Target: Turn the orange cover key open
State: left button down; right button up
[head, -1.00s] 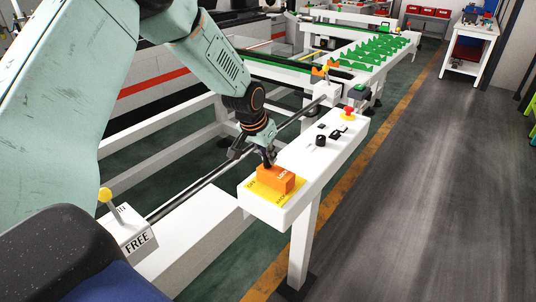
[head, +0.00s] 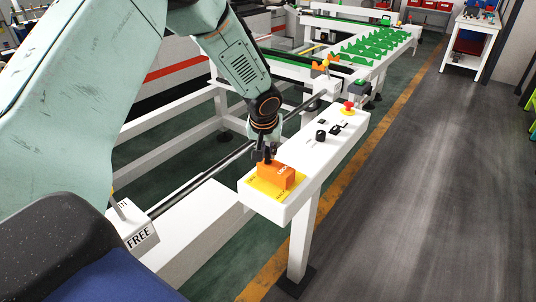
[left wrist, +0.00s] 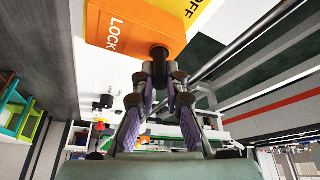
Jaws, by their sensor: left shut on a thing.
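The orange cover (head: 275,178), marked LOCK, sits on a yellow plate (head: 262,193) at the near end of the white control panel. A short dark key stub (left wrist: 159,52) sticks out of the cover in the left wrist view, where the orange cover (left wrist: 125,30) and the word OFF on the yellow plate also show. My left gripper (head: 267,159) comes down on the cover from above. Its fingertips (left wrist: 160,68) are shut on the dark key stub. The head view hides most of the stub behind the fingers. My right gripper is not in view.
The white panel (head: 310,160) also carries a black knob (head: 320,135), small switches and a red button (head: 348,105). A white block marked FREE (head: 138,236) stands at lower left. A rail runs behind the panel. The grey floor to the right is clear.

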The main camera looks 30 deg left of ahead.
pick_arm(q)
jog(key=n+b, duration=0.1)
jog(key=b, duration=0.1)
jog(key=n+y+b, duration=0.1)
jog(key=n+b, duration=0.2)
jog(key=b, duration=0.1)
jog(key=shift+f+n+g+y+b, duration=0.3)
jog(key=shift+n+g+b, duration=0.1)
jog(key=shift+n+b, duration=0.4)
jog(key=shift+n, duration=0.1)
jog(key=n+g+b, duration=0.1)
jog(key=n, duration=0.1)
jog(key=shift+r+n+y, duration=0.1)
jog(key=shift+n+y, duration=0.2)
jog(key=shift+s+r+n+g, duration=0.1)
jog(key=shift+n+g, duration=0.8)
jog(key=shift+n, duration=1)
jog(key=c, duration=1.4)
grip_release()
jog(key=shift+d+r+y, duration=0.1)
jog(key=shift+y, duration=0.2)
jog(key=v, duration=1.2)
